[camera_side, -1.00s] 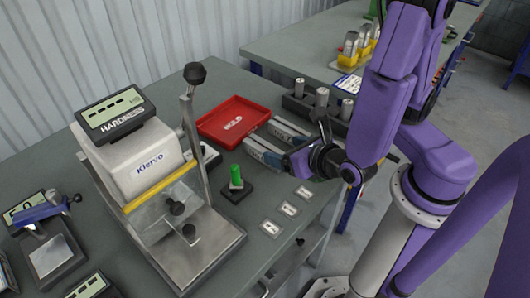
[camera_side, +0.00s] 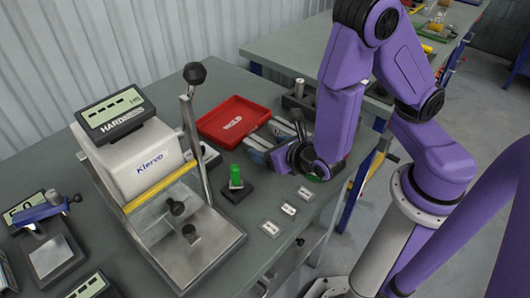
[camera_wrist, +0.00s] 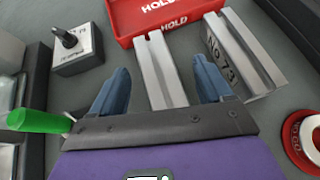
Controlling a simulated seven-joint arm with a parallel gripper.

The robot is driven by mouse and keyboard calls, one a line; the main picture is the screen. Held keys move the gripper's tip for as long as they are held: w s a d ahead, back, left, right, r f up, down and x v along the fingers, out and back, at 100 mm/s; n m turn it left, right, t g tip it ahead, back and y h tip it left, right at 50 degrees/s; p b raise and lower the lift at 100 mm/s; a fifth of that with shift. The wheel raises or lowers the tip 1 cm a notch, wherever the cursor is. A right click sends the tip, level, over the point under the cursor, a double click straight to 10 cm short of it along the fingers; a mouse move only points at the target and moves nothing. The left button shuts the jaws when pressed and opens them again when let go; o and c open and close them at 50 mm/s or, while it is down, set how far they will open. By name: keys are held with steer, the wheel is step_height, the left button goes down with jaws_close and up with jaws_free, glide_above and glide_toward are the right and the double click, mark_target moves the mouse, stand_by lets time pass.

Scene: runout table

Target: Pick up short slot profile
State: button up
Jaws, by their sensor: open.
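Two grey slotted metal profiles lie side by side in front of the red tray. In the wrist view the left profile (camera_wrist: 158,65) runs between my gripper's blue fingers, its near end hidden by the gripper body. The right profile (camera_wrist: 243,62), marked with dark lettering, lies just outside the right finger. I cannot tell surely which is the short one. My gripper (camera_wrist: 162,90) is open, with a gap visible on each side of the left profile. In the side view my gripper (camera_side: 278,157) is low over the near ends of the profiles (camera_side: 258,143), partly hiding them.
The red HOLD tray (camera_side: 232,122) lies just behind the profiles. A green-handled piece on a dark base (camera_side: 236,178) stands close to the gripper's left. The hardness tester (camera_side: 150,160) is farther left. A dark block with cylinders (camera_side: 300,102) stands behind. Small label plates lie in front.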

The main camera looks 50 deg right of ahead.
steer(key=c, duration=1.3)
steer(key=shift+r, duration=0.15)
